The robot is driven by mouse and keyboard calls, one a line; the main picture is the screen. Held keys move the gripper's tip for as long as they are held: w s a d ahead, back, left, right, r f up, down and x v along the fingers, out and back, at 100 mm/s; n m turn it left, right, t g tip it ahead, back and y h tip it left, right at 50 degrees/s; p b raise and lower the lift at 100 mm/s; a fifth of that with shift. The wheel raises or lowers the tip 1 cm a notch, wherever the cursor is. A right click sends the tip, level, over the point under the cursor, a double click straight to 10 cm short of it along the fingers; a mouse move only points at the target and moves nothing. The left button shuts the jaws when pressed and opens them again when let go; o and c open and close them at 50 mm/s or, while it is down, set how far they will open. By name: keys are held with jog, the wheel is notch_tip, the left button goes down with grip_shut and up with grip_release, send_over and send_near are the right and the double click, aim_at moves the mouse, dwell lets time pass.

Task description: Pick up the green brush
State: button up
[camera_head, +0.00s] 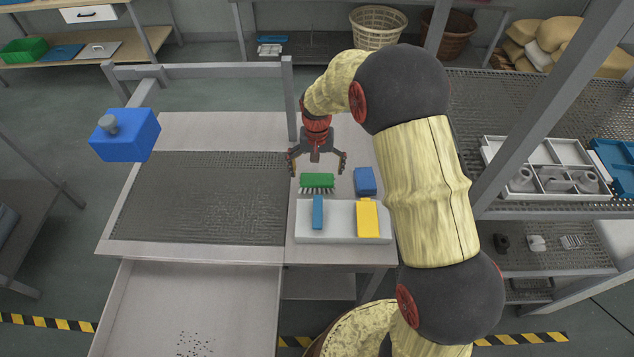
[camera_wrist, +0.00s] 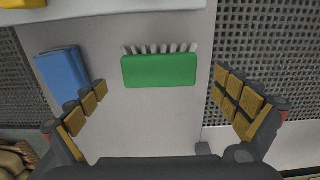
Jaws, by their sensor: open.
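The green brush (camera_head: 317,181) lies on the light table top, just behind a white tray. Its pale bristles point toward the tray. In the wrist view the brush (camera_wrist: 159,71) sits between and ahead of my open fingers, with its bristles on the far side. My gripper (camera_head: 317,168) is open and empty, at the brush's back side in the head view. In the wrist view my gripper (camera_wrist: 166,110) has its padded fingers spread wide on either side. The fingers do not appear to touch the brush.
The white tray (camera_head: 340,219) holds a blue item (camera_head: 317,212) and a yellow item (camera_head: 367,217). A dark mesh panel (camera_head: 200,198) lies left.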

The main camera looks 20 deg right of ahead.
aim_at(317, 178)
notch_tip(317, 178, down, 4)
jog(key=shift+f+b, duration=0.2)
jog(key=shift+b, duration=0.3)
jog(key=shift+c, duration=1.1)
jog(key=c, duration=0.9)
jog(key=shift+r, duration=0.15)
jog(key=shift+c, duration=0.2)
